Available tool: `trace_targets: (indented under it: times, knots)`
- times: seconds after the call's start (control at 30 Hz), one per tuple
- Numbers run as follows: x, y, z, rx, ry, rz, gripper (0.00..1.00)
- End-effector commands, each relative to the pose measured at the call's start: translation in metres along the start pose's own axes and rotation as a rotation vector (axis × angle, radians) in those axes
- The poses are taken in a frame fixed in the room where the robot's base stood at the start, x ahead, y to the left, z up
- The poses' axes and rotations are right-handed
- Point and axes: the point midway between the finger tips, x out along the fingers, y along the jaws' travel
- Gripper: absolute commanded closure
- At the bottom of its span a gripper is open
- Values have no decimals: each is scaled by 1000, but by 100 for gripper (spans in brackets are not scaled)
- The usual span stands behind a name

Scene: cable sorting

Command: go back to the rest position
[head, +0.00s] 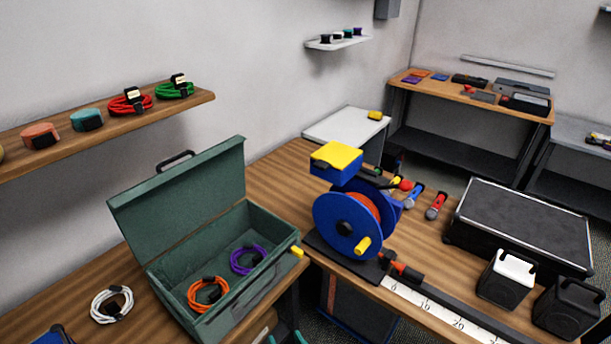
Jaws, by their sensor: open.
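My gripper (286,338) shows only at the bottom edge of the head view, as two teal fingertips standing apart with nothing between them. It is in front of the workbench, below and right of the open green toolbox (180,215). The rest of the gripper and arm is out of the frame. An orange cable coil (208,295) and a purple cable coil (247,260) lie inside the toolbox. A white cable coil (112,305) lies on the bench to the left of the toolbox.
A blue cable reel (340,228) stands on the bench, right of the toolbox. A ruler (440,309), a black case (520,225) and two small boxy speakers (508,277) occupy the right side. A wall shelf (150,124) holds red and green coils above the toolbox.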

Motion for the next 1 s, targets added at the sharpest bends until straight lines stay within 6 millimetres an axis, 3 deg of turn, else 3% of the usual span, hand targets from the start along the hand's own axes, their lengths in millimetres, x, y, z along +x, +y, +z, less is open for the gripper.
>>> trace_targets:
  times: [0.03, 0.2, 0.5, 0.8, 1.0]
  knots:
    - [-7, 2, 16, 23, -4, 38, 56]
    - [-36, 12, 54, 63, 19, 175, 56]
    - [-107, 12, 98, 41, 75, 349, 56]
    - [-187, -12, 109, -58, 155, 408, 56]
    - [-219, -31, 104, -111, 198, 391, 56]
